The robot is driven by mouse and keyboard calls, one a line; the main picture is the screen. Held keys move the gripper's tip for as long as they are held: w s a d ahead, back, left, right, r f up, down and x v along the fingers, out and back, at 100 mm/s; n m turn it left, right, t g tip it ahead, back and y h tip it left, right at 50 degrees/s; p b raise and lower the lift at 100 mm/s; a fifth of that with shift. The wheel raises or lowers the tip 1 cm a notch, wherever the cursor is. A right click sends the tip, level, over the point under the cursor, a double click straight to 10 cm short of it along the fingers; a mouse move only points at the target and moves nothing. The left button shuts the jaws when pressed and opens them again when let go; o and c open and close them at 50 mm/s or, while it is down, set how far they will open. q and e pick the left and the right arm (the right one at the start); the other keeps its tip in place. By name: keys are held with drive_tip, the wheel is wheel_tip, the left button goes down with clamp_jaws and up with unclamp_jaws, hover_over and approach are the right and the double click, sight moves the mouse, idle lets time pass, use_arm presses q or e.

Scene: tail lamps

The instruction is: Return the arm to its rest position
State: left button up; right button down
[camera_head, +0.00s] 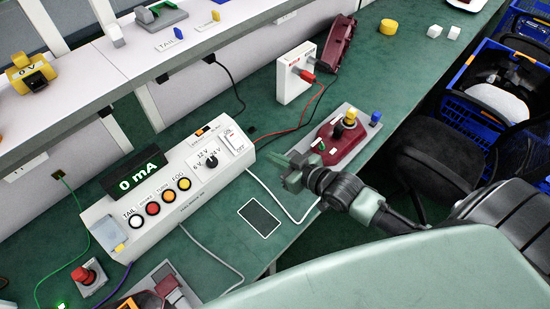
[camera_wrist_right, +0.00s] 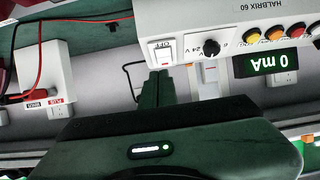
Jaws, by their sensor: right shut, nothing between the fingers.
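My right gripper (camera_head: 290,168) is in the middle of the head view, shut and empty, above the green bench (camera_head: 290,228). Its arm comes in from the right. In the right wrist view the shut fingers (camera_wrist_right: 157,90) point toward the white test box. The test box (camera_head: 168,179) stands left of the gripper in the head view, and its display reads 0 mA. A dark red lamp (camera_head: 338,138) lies on a grey plate just right of the gripper, apart from it. My left gripper is not in view.
A white terminal block (camera_head: 295,73) with red and black leads stands behind. A blue crate (camera_head: 485,95) and a dark chair (camera_head: 435,160) stand to the right of the bench. A red button (camera_head: 85,275) is at front left. Cables cross the bench near a flat dark card (camera_head: 260,218).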

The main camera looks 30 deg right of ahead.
drive_tip(key=shift+s, duration=0.1)
idle(0.3)
drive_tip(key=s+a+m+g+h, duration=0.15)
drive_tip(key=s+g+h, duration=0.5)
drive_tip(key=s, duration=1.65)
wheel_tip(320, 180, down, 28)
drive_tip(key=g+y+b, duration=0.2)
drive_tip(key=g+b, duration=0.1)
drive_tip(key=g, duration=0.1)
drive_tip(key=s+d+f+g+b, duration=0.1)
drive_tip(key=s+d+f+b, duration=0.1)
drive_tip(key=s+f, duration=1.5)
wheel_tip(320, 180, down, 4)
drive_tip(key=shift+s+d+r, duration=0.25)
drive_tip(key=shift+s+d, duration=0.15)
drive_tip(key=shift+d, duration=0.2)
